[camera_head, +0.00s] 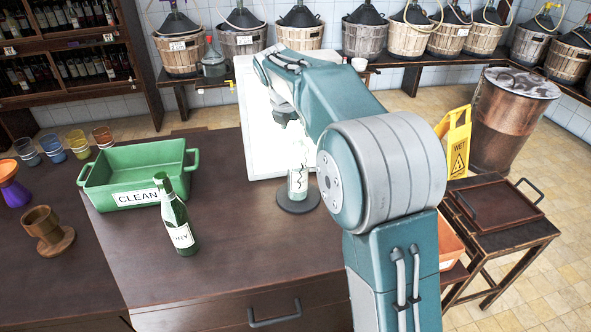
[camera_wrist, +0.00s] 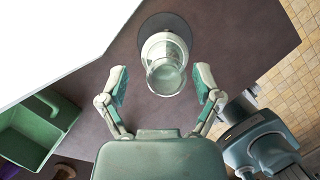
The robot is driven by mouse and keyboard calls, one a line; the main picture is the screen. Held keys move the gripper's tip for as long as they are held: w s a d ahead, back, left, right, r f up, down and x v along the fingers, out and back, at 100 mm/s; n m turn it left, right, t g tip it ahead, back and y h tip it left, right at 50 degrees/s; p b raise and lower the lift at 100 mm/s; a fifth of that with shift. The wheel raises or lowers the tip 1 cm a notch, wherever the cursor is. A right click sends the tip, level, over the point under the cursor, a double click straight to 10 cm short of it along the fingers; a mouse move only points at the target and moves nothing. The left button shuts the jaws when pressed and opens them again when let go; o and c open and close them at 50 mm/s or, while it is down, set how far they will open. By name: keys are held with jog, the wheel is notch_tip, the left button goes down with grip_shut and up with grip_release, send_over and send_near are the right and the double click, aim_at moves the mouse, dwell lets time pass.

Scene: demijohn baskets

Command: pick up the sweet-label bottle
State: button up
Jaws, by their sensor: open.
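In the wrist view the glass (camera_wrist: 165,66) lies ahead of and between my fingertips, not touching either one. My gripper (camera_wrist: 161,84) is open and empty; in the head view it (camera_head: 284,115) hangs above the glass, partly hidden by my arm. A green bottle (camera_head: 176,217) with a white label stands upright on the counter.
A green tub (camera_head: 152,197) marked CLEAN sits left on the counter, and shows in the wrist view (camera_wrist: 42,128). The white panel (camera_head: 252,130) rises behind the glass. A wooden cup (camera_head: 48,232) and coloured cups stand far left. The counter's front middle is clear.

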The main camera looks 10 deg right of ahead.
jog(key=shift+d+f, duration=0.25)
jog(key=shift+d, duration=0.25)
jog(key=shift+a, duration=0.15)
grip_shut()
jog(key=shift+a, duration=0.1)
jog(key=shift+r, duration=0.1)
jog(key=shift+r, duration=0.55)
jog(key=s+d+r, duration=0.1)
jog(key=s+r, duration=1)
jog(key=s, duration=0.3)
jog(key=shift+r, duration=0.4)
jog(key=shift+d, duration=0.1)
